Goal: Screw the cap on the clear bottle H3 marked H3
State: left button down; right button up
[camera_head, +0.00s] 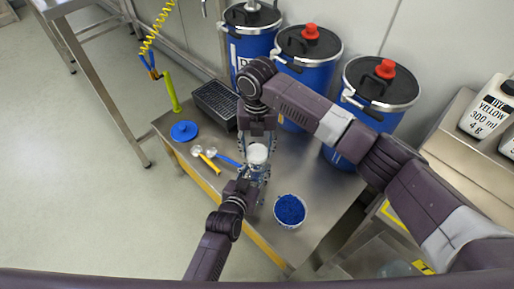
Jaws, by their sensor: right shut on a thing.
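A small clear bottle (255,172) stands at the steel table's middle, between my two grippers. Its H3 mark cannot be read from here. A white cap (257,153) shows at the top of the bottle; whether it is seated on the neck or just above it, I cannot tell. My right gripper (257,147) reaches in from behind, fingers downward on either side of the white cap, and is shut on it. My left gripper (254,174) comes from the front with its fingers at the bottle's sides; they partly hide the bottle, and their grip on it is unclear.
A white tub of blue material (290,210) stands right of the bottle. Two scoops, yellow-handled (207,161) and blue-handled (228,159), a blue lid (184,131) and a black crate (214,103) lie left. Blue drums (250,48) stand behind; white bottles (488,108) stand far right.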

jog(key=m, duration=0.5)
jog(key=shift+c, duration=0.2)
jog(key=m, duration=0.5)
jog(key=shift+m, duration=0.4)
jog(key=m, duration=0.3)
jog(key=shift+f+m, duration=0.1)
jog(key=shift+m, duration=0.3)
jog(key=m, duration=0.6)
jog(key=shift+a, duration=0.1)
jog(key=m, duration=1.4)
jog(key=shift+m, duration=0.3)
jog(key=m, duration=0.5)
jog(key=shift+m, duration=0.4)
